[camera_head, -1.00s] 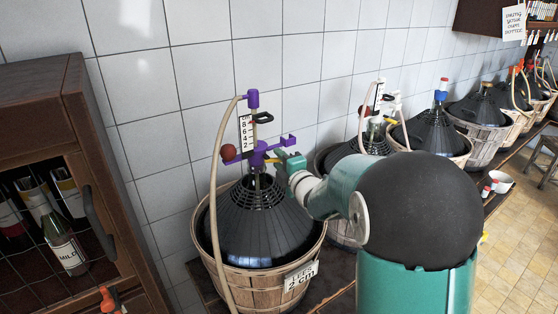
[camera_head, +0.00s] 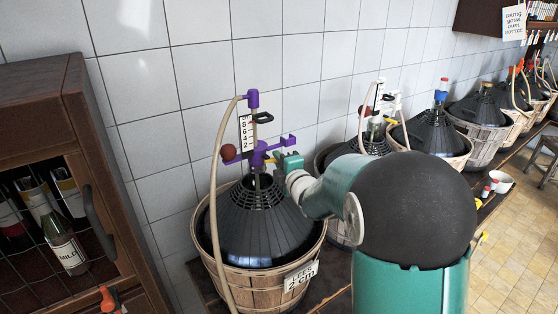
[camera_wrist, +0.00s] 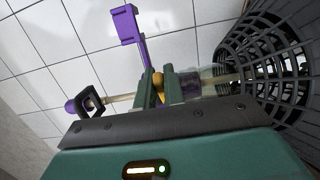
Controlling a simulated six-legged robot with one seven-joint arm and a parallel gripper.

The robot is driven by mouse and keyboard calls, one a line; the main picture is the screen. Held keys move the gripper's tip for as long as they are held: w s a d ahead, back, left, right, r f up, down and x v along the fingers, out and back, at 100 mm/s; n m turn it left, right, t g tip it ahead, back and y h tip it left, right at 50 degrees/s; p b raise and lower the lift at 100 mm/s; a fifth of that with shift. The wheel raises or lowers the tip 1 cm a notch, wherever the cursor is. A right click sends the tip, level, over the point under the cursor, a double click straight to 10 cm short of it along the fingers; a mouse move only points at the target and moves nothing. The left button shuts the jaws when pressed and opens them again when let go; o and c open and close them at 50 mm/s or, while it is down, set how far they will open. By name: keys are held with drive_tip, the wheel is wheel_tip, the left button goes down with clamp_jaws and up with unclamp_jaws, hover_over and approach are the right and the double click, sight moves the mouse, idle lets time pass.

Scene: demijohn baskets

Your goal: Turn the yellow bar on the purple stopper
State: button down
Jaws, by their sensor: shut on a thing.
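The purple stopper (camera_head: 258,153) sits on the neck of the near demijohn (camera_head: 258,222), which stands in a wicker basket. The yellow bar (camera_head: 271,161) shows at the stopper's right side in the head view. My gripper (camera_head: 281,162) reaches it from the right. In the wrist view the yellow bar (camera_wrist: 158,85) is between the two green fingers of my gripper (camera_wrist: 158,78), which are shut on it. The fingers hide part of the bar and stopper, so the bar's exact angle is hard to tell.
A pale hose (camera_head: 216,190) runs up the left of the basket to a purple cap (camera_head: 252,100). A scale strip (camera_head: 246,132) and red ball (camera_head: 228,152) are close by. A brown cabinet (camera_head: 40,100) stands left. More demijohns line the tiled wall right.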

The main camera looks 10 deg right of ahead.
drive_tip(key=m+h, duration=0.2)
drive_tip(key=h, duration=0.1)
drive_tip(key=s+m+h, duration=0.1)
drive_tip(key=h, duration=0.1)
drive_tip(key=a+m+h, duration=0.1)
drive_tip(key=m+h, duration=0.1)
drive_tip(key=h, duration=0.1)
drive_tip(key=shift+s+m+h, duration=0.25)
drive_tip(key=shift+m+h, duration=0.05)
drive_tip(key=m+g+h, duration=0.1)
drive_tip(key=m+h, duration=0.1)
drive_tip(key=m+g+h, duration=0.2)
drive_tip(key=h, duration=0.1)
drive_tip(key=s+a+m+g+h, duration=0.1)
drive_tip(key=m+h, duration=0.1)
drive_tip(key=h, duration=0.1)
drive_tip(key=shift+g, duration=0.4)
drive_tip(key=c, duration=1.5)
unclamp_jaws()
drive_tip(key=v, duration=1.4)
